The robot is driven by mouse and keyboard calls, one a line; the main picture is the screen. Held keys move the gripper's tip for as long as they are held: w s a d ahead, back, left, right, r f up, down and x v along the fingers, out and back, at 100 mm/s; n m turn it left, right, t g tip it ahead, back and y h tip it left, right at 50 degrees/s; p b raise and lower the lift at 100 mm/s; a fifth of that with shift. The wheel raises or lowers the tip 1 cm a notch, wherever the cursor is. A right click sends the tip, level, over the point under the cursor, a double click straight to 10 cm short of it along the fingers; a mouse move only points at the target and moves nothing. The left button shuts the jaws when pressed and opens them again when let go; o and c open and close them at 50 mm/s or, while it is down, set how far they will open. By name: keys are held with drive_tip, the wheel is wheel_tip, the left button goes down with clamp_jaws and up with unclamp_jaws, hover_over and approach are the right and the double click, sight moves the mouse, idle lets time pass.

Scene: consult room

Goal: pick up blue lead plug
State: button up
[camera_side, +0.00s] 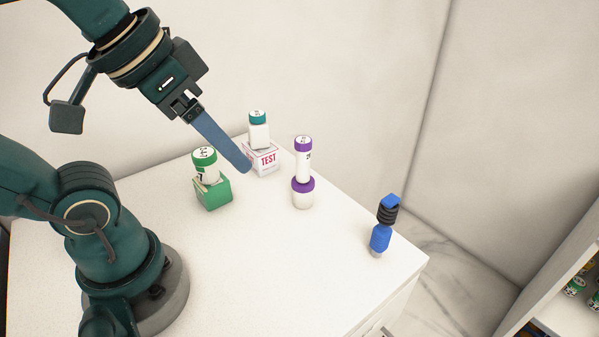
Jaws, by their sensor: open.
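The blue lead plug (380,238) stands roughly upright near the right corner of the white table top. It has a blue lower body, a black ribbed section above it, a blue top and a pale tip at the bottom. Nothing touches it. My gripper (242,165) is up and to the left of the plug, well apart from it, pointing down to the right. Its long grey-blue fingers overlap in this view, so the gap between them is hard to see. The gripper is open and I see nothing held in it.
On the white table (290,270) stand a green-capped bottle (207,166) on a green box (213,195), a teal-capped bottle (259,135) on a TEST box (262,160), and a purple-capped tube (303,165) on a purple-lidded jar (303,198). The front middle is clear. A shelf (565,315) is far right.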

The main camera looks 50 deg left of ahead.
drive_tip(key=w+d+r+m+t+h, duration=0.35)
drive_tip(key=w+d+h, duration=0.25)
drive_tip(key=w+d, duration=0.55)
drive_tip(key=n+t+y, duration=0.4)
drive_tip(key=y, duration=0.2)
hover_over(378, 234)
wheel_tip(378, 234, down, 5)
drive_tip(key=shift+m, duration=0.25)
drive_tip(key=f, duration=1.6)
drive_tip(key=shift+s, duration=0.25)
drive_tip(key=shift+x, duration=2.45)
drive_tip(key=shift+a+r, duration=0.1)
drive_tip(key=shift+c, duration=0.3)
clamp_jaws()
